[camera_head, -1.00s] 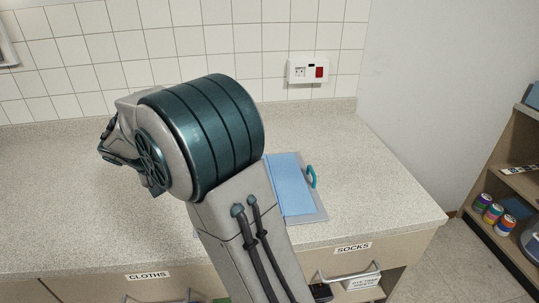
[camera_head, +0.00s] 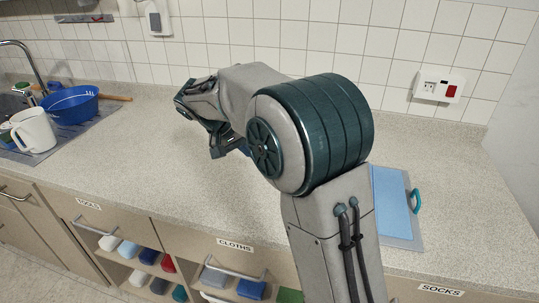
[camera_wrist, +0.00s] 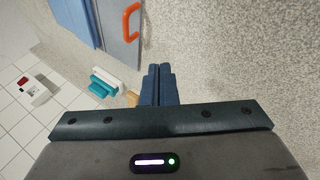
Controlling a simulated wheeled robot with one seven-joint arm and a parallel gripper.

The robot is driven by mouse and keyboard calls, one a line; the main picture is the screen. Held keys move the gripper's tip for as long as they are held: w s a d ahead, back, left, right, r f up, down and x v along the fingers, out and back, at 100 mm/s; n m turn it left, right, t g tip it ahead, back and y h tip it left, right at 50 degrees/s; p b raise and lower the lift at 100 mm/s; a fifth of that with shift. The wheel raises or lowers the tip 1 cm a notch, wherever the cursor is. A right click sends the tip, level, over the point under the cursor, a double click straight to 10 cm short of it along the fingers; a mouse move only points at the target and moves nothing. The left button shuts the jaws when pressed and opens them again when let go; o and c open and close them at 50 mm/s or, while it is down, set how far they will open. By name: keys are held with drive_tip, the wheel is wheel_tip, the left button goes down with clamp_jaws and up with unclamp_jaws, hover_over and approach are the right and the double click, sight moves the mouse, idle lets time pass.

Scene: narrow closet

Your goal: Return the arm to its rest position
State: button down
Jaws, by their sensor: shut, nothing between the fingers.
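My arm rises in the head view, bent at a dark teal joint, with the forearm reaching left above the counter (camera_head: 180,190). My gripper (camera_wrist: 158,72) shows in the wrist view with its two blue fingers together and nothing between them. In the head view the wrist end hangs over the counter towards the tiled wall, and the fingertips cannot be made out clearly.
A blue board with a teal handle (camera_head: 393,200) lies right of my arm. A blue bowl (camera_head: 72,106) and white mug (camera_head: 34,131) stand by the sink. A socket (camera_head: 437,85) is on the wall. The wrist view shows an orange handle (camera_wrist: 131,22).

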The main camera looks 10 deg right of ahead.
drive_tip(key=shift+a+r, duration=0.1)
drive_tip(key=shift+a, duration=0.2)
drive_tip(key=s+d+y+p, duration=0.1)
drive_tip(key=s+d+y, duration=0.2)
drive_tip(key=s, duration=1)
drive_tip(key=s+d+f+t+y+p, duration=0.1)
drive_tip(key=s+d+y, duration=0.2)
drive_tip(key=s, duration=1)
drive_tip(key=d, duration=0.3)
drive_tip(key=shift+f+n+y+p, duration=0.2)
drive_tip(key=shift+n+y+p, duration=0.1)
drive_tip(key=shift+n+y, duration=0.1)
drive_tip(key=shift+w, duration=0.1)
